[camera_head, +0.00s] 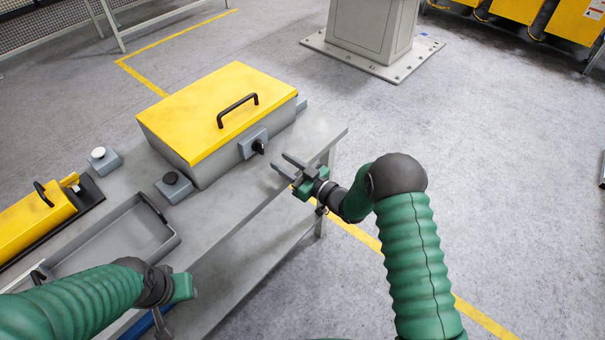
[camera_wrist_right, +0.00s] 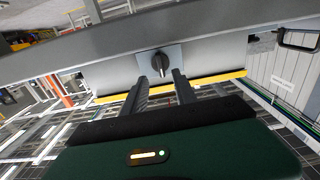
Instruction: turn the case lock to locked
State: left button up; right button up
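The case (camera_head: 175,150) is a grey box with a yellow lid (camera_head: 215,105) and a black handle, closed on the bench. Its lock is a black knob (camera_head: 258,146) on a grey plate on the side facing my right arm. The knob also shows in the right wrist view (camera_wrist_right: 160,64), between and beyond the fingers. My right gripper (camera_head: 283,165) is open and empty, apart from the knob, by the bench edge. In the right wrist view its two fingers (camera_wrist_right: 160,88) are spread. My left gripper (camera_head: 178,300) is at the lower left; its fingers are not clear.
On the bench (camera_head: 225,210) stand a grey tray (camera_head: 115,245), a box with a black button (camera_head: 173,187), a box with a white button (camera_head: 102,158) and a yellow case (camera_head: 35,222). The bench top between the knob and my right gripper is clear.

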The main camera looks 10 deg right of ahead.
jog(key=v, duration=0.9)
jog(key=shift+f, duration=0.1)
jog(key=s+d+r+m+g+h+p, duration=0.2)
jog(key=d+r+m+g+h+p, duration=0.3)
jog(key=h, duration=0.4)
jog(key=s+r+m+g+h+p, duration=0.1)
jog(key=s+g, duration=0.6)
jog(key=s, duration=1.6)
notch_tip(320, 180, up, 2)
jog(key=shift+m+h+p, duration=0.3)
jog(key=shift+m+p, duration=0.4)
